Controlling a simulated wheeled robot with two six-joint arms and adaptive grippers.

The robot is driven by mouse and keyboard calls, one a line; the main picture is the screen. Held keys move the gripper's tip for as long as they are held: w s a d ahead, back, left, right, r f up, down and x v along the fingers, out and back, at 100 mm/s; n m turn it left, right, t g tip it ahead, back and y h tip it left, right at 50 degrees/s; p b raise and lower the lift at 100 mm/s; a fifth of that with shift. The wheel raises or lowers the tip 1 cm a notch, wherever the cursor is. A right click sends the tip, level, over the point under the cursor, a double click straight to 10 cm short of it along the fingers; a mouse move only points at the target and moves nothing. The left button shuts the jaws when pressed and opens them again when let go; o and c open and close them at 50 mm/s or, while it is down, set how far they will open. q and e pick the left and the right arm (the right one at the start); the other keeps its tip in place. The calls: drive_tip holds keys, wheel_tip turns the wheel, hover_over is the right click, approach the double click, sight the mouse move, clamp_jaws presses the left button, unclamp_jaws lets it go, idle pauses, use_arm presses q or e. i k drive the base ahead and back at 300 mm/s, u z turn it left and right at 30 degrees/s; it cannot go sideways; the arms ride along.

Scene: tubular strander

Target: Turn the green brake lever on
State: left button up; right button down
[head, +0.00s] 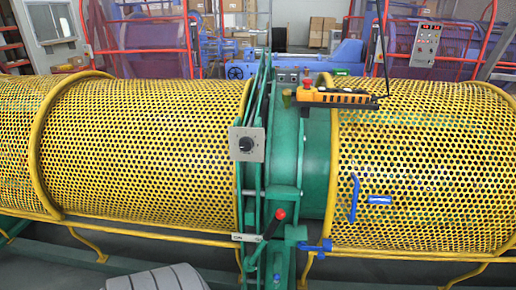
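A short lever with a red knob (279,214) stands on the green brake frame (284,180) at the middle of the head view. Its dark rod slants up and to the right from a pivot low on the frame. A white plate marked "ON" (244,237) lies just left of the pivot, and the knob leans away from it. I cannot make out a lever that is clearly green. Neither of my grippers shows in the head view.
Yellow perforated guards (140,150) flank the frame. A grey box with a black dial (246,144) is above the lever. Blue handles (353,198) sit on the right guard, and a blue latch (316,246) is right of the lever.

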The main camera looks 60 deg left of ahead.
sight(249, 266)
drive_tip(key=k, duration=0.35)
drive_tip(key=u, duration=1.05)
